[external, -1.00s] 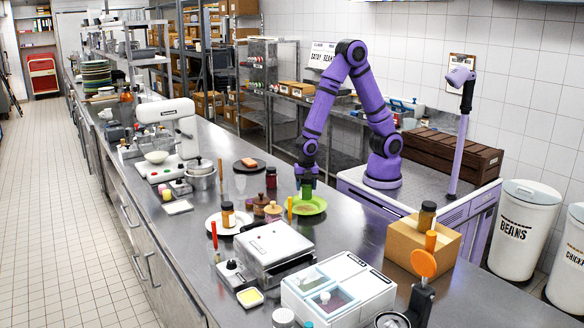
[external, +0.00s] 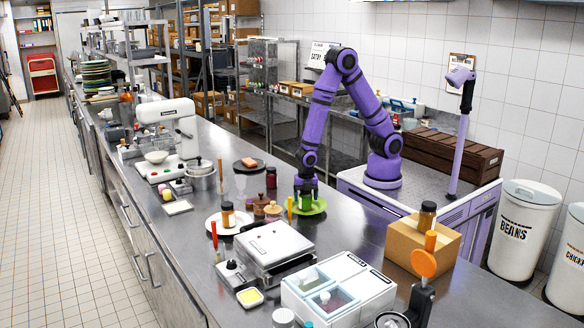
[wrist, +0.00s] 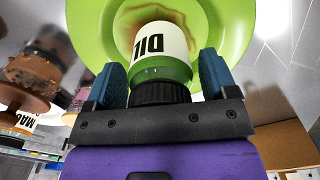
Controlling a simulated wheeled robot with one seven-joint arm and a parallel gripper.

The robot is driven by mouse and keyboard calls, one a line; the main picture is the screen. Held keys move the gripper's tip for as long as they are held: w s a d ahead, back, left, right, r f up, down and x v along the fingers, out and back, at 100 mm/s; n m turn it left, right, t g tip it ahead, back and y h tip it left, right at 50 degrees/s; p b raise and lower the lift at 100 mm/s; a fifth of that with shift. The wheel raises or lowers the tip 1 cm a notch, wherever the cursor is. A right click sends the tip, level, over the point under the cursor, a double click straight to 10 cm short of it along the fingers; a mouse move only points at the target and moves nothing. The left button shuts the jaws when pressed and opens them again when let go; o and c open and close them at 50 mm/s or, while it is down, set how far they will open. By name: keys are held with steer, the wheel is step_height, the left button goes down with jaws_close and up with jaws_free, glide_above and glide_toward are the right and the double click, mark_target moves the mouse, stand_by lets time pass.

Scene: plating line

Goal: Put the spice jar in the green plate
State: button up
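The spice jar (external: 306,203), green with a white label and dark lid, stands in the green plate (external: 322,207). In the wrist view the jar (wrist: 162,55), with "DIL" readable upside down on its label, appears over the plate's brown-marked middle. My gripper (external: 306,189) is low over the plate, around the jar's upper part. In the wrist view the blue fingertips of my gripper (wrist: 164,82) are on either side of the jar, with narrow gaps showing. The gripper looks open. The jar's base contact is partly hidden.
A white plate (external: 215,223) with an amber jar (external: 228,213) is to the left. Wooden-lidded pots (external: 272,211) and an orange-topped thin item (external: 290,207) stand close beside the green plate. A cardboard box (external: 420,247) is at right. Counter behind the green plate is fairly clear.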

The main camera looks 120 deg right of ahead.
steer(key=shift+o, duration=0.2)
steer(key=shift+r, duration=0.1)
step_height(320, 180, up, 12)
steer(key=shift+s+r, duration=0.1)
steer(key=shift+r, duration=0.1)
steer(key=s+a+r+m+t, duration=0.2)
steer(key=s+r+m, duration=0.4)
steer(key=s+r, duration=0.4)
steer(key=s+a+r+m+t, duration=0.3)
steer(key=s+r+m, duration=0.3)
steer(key=s+r, duration=0.5)
steer(key=shift+s+a+r+m, duration=0.25)
steer(key=shift+a+r, duration=0.3)
steer(key=shift+a, duration=0.3)
